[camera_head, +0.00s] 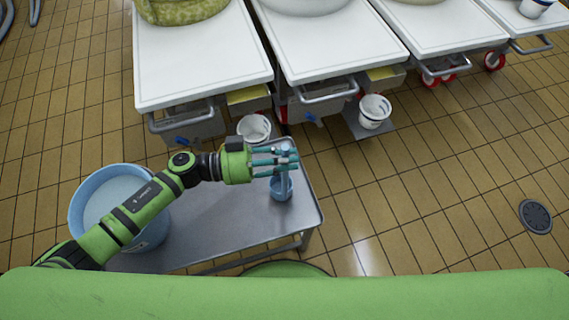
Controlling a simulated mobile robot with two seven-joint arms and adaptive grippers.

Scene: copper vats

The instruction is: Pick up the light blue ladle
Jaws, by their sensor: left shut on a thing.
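The light blue ladle (281,188) is at the right part of the metal table, its round bowl hanging below my left gripper's fingers. My left gripper (287,161) reaches in from the left and is shut on the ladle's handle, which stands roughly upright between the fingers. Part of the handle is hidden by the fingers. I cannot tell whether the bowl touches the table. My right gripper is not in view.
The grey metal table (220,225) also holds a light blue bucket (78,205) with pale contents at left, partly behind my arm. White-topped carts (200,65) stand beyond, with white buckets (374,111) near them. Tiled floor at right is clear around a drain (536,216).

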